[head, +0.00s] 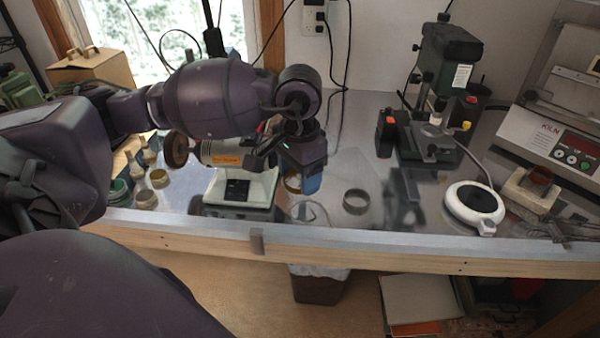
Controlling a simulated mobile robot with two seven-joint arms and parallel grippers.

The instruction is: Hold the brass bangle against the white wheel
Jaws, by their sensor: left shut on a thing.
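The polishing machine (222,153) stands on the metal bench, with a cream body and an orange label. A brown wheel (177,150) shows at its left end. The white wheel cannot be made out; the machine's right end is hidden behind my left arm and gripper. My left gripper (303,176) points down just right of the machine. It is shut on the brass bangle (292,183), of which only a small curved part shows beside the fingers. Whether the bangle touches the wheel cannot be told. My right gripper is not in view.
A dark grey ring (355,201) and a thin pale hoop (310,212) are right of the machine. Small cups (159,178) stand left. The bench's front edge (400,250) is wooden.

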